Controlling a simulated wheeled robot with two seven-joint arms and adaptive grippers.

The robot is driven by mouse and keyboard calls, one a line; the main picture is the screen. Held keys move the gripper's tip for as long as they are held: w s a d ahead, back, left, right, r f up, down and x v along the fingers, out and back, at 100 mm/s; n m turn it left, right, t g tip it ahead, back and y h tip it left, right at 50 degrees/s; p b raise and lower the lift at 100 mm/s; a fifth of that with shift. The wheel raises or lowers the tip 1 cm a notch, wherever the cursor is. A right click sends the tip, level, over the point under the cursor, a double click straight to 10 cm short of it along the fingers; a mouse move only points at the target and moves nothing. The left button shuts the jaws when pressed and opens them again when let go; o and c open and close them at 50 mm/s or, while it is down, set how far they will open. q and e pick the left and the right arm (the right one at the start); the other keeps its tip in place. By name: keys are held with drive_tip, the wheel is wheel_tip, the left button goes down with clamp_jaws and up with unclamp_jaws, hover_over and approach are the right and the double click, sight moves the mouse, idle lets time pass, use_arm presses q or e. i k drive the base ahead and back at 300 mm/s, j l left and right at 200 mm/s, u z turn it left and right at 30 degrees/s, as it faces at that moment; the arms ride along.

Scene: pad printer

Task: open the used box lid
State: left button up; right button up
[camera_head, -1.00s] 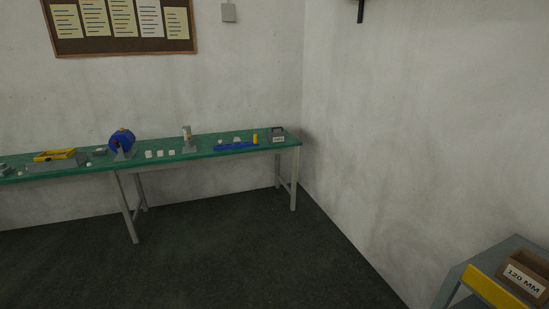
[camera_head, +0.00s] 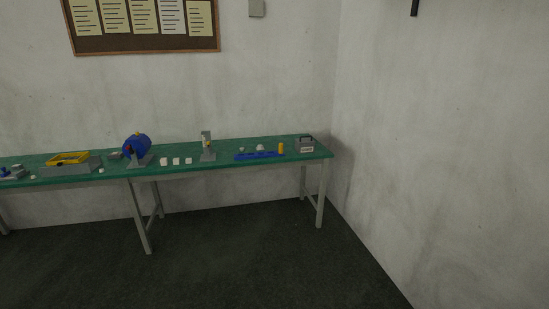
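A small grey box (camera_head: 305,145) with a dark top and a white label stands at the right end of the green bench. The label is too small to read, and I cannot tell whether its lid is shut. Neither of my grippers shows in the head view.
The green bench (camera_head: 226,159) runs along the back wall. On it are a blue round device (camera_head: 137,147), a yellow frame (camera_head: 67,158), a grey stand (camera_head: 207,149), a blue strip (camera_head: 259,155), a yellow cylinder (camera_head: 281,148) and several small white blocks. The dark floor in front is clear.

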sight(307, 140)
drive_tip(key=i, duration=0.8)
drive_tip(key=i+z, duration=0.1)
drive_tip(key=i, duration=0.75)
drive_tip(key=i+j+z, duration=0.15)
drive_tip(key=i+z, duration=0.3)
drive_tip(key=i+j+z, duration=1.35)
drive_tip(key=j, duration=0.15)
drive_tip(key=k, duration=0.1)
